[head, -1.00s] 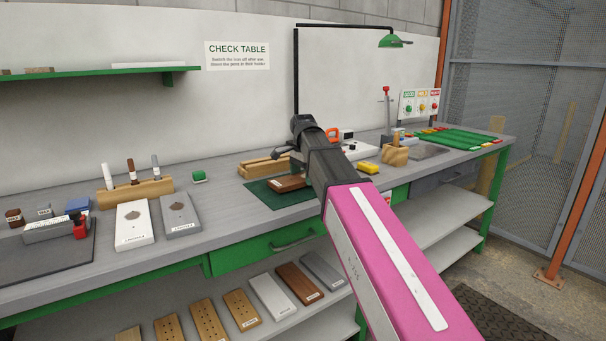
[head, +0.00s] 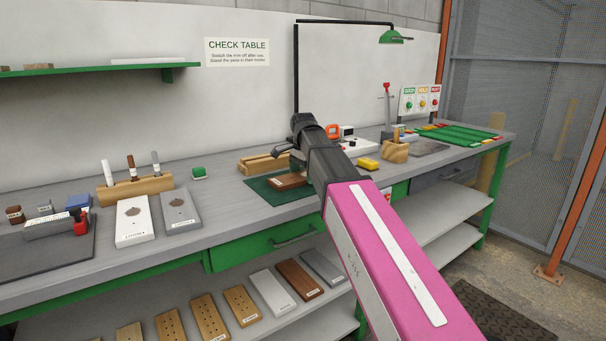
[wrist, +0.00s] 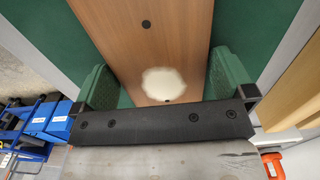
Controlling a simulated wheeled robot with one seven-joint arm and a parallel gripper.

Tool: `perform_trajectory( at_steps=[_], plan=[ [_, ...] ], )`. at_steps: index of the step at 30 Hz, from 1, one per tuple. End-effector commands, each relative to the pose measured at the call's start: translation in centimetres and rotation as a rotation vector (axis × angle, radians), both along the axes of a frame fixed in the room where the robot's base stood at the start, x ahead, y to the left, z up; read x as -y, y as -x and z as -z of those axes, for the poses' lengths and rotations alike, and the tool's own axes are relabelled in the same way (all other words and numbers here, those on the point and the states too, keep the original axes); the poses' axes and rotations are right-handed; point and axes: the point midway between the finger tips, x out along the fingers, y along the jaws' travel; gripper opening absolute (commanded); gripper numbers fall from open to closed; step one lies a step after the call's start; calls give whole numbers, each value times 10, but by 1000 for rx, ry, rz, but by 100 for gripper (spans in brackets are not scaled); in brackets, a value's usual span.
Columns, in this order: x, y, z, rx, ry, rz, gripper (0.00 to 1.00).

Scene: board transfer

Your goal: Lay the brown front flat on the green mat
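The brown front (head: 290,181) lies flat on the green mat (head: 264,194), partly behind my arm in the head view. In the wrist view the brown front (wrist: 155,45) fills the middle, with a pale blotch and dark holes on its face. The green mat (wrist: 260,15) shows on both sides of it. My gripper (wrist: 160,80) has its green finger pads wide apart, one at each long edge of the front. A sliver of mat shows between the left pad and the front; I see no clear gap at the right pad. The head view hides my fingertips.
A wooden rack (head: 265,164) stands behind the mat. A yellow block (head: 367,164) and a white box (head: 358,147) stand to the right. A pen holder (head: 135,189) and two sample boards (head: 134,222) are to the left. More boards (head: 300,280) lie on the lower shelf.

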Motion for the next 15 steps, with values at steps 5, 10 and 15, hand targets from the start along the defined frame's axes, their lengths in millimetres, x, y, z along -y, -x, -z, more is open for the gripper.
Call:
perform_trajectory(
  at_steps=[5, 10, 15],
  plan=[
    [0, 0, -2, 0, 0, 0, 100],
    [0, -1, -18, 1, -1, 0, 100],
    [0, -2, -48, 2, 0, 0, 100]
  ],
)
